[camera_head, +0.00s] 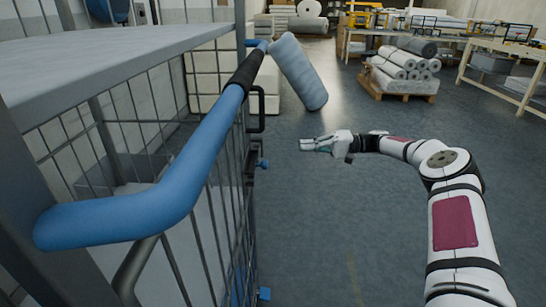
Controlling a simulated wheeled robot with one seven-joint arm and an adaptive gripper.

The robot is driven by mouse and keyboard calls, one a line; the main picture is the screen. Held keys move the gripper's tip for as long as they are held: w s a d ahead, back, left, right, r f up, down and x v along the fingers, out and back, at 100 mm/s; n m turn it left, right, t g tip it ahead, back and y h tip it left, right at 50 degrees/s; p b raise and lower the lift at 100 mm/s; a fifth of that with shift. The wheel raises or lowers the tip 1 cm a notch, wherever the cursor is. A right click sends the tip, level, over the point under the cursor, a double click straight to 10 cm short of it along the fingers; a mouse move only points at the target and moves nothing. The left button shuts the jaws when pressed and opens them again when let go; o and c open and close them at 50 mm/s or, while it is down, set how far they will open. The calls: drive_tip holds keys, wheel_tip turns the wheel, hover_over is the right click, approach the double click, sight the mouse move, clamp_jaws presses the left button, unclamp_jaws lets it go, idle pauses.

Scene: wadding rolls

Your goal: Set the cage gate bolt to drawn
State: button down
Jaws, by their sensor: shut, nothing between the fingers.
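The wire-mesh roll cage (205,215) fills the left side, with a thick blue tube handle (135,215) along its near top edge. A dark looped handle (260,110) sticks out from the cage's right side. Small blue fittings show lower on that side, one at mid height (263,163) and one near the bottom (265,293). I cannot tell which part is the gate bolt or how it is set. My gripper (306,145) is shut and empty, pointing left toward the cage, with a visible gap to it in the picture.
A grey wadding roll (300,72) leans beside white stacked blocks (213,85) behind the cage. A pallet of rolls (400,75) and a workbench (515,65) stand at the back right. The floor (335,220) between the cage and my arm is clear.

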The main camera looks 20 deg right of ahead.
idle(0.4)
drive_tip(key=s+a+f, duration=0.1)
drive_tip(key=a, duration=1)
drive_tip(key=shift+s+a+p, duration=0.15)
drive_tip(key=shift+s+p, duration=0.05)
drive_tip(key=shift+p, duration=0.25)
drive_tip(key=shift+s, duration=0.1)
drive_tip(key=shift+s+a+p, duration=0.25)
drive_tip(key=shift+s+p, duration=0.4)
drive_tip(key=shift+s, duration=0.15)
drive_tip(key=shift+s+a+p, duration=0.3)
drive_tip(key=shift+s+p, duration=0.35)
drive_tip(key=shift+s, duration=0.1)
drive_tip(key=shift+s+a+p, duration=0.25)
drive_tip(key=shift+s+p, duration=0.4)
drive_tip(key=shift+s, duration=0.15)
